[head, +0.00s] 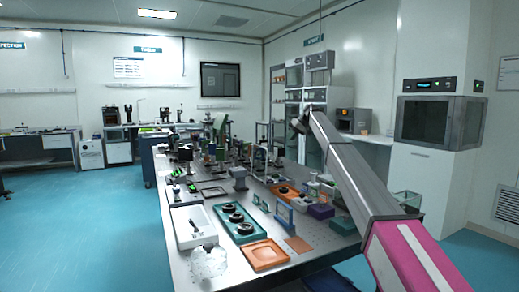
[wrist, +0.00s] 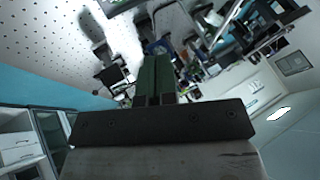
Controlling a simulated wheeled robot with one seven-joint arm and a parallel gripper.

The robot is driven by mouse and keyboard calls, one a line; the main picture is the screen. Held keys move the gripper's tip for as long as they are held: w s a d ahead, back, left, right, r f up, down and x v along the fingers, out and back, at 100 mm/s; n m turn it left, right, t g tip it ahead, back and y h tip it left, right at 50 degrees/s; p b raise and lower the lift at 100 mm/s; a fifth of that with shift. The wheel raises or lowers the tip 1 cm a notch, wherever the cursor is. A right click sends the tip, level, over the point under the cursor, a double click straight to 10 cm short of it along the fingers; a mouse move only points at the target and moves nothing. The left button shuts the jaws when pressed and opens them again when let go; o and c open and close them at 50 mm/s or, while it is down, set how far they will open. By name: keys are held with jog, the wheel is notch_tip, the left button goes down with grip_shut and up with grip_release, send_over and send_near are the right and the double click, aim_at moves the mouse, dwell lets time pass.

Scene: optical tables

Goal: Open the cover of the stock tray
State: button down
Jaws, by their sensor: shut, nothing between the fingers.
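I cannot tell for sure which container is the stock tray. My gripper (head: 298,122) is high above the far part of the table, small and dark in the head view. In the wrist view its dark green fingers (wrist: 155,78) are together and empty, touching nothing.
The long optical table (head: 300,262) is crowded with optics and small trays. A purple box (head: 320,211) and a clear box (head: 406,199) are on the right, partly near my arm. Blue floor (head: 95,225) is free on the left.

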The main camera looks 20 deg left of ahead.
aim_at(256, 148)
jog(key=shift+n+g, duration=0.3)
jog(key=shift+n, duration=0.1)
jog(key=s+a+f, duration=0.2)
jog(key=a, duration=0.2)
jog(key=s+a+f, duration=0.2)
jog(key=a, duration=0.3)
jog(key=s+a+f, duration=0.2)
jog(key=a, duration=0.2)
jog(key=shift+s+a, duration=0.2)
jog(key=shift+a, duration=0.05)
jog(key=s+a, duration=0.1)
jog(key=s+a+t+h, duration=0.1)
jog(key=s, duration=0.1)
jog(key=shift+a+r, duration=0.15)
jog(key=shift+a, duration=0.05)
jog(key=shift+s+a, duration=0.3)
jog(key=shift+s, duration=0.05)
